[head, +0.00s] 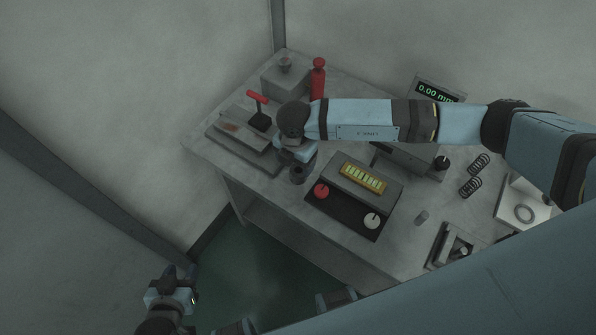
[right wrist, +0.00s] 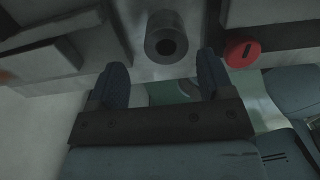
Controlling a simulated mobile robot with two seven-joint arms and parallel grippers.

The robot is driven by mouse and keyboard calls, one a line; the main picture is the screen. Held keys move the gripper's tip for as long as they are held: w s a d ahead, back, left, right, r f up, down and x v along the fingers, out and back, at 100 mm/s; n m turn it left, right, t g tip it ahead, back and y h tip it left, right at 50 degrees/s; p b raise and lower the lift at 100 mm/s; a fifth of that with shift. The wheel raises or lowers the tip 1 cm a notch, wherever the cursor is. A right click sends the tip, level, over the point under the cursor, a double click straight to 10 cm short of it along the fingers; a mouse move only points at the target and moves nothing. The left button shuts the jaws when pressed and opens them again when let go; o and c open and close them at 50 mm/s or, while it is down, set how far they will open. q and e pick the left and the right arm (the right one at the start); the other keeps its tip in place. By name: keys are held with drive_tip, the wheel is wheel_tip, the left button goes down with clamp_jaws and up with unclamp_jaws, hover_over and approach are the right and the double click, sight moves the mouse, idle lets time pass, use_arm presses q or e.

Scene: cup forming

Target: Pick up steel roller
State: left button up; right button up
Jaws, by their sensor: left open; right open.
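In the right wrist view the cylinder (right wrist: 165,38) lies just beyond the gap between the fingertips. My right gripper (right wrist: 163,68) is open and empty, its fingers apart on either side of the line to the cylinder. In the head view its fingers are mostly hidden under my wrist. My left gripper (head: 179,272) is open and empty, low at the lower left, away from the bench.
A panel with a red knob (head: 321,190) and a white knob (head: 371,221) stands right of the cylinder. A red-handled lever device (head: 258,112) is at left, with a red bottle (head: 318,75) behind.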

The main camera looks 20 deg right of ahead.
sight(298, 172)
drive_tip(key=f, duration=0.3)
drive_tip(key=f+p, duration=0.1)
drive_tip(key=f, duration=0.1)
drive_tip(key=shift+s+d+f, duration=0.1)
drive_tip(key=shift+s+d, duration=0.1)
drive_tip(key=shift+d, duration=0.15)
drive_tip(key=c, duration=1.1)
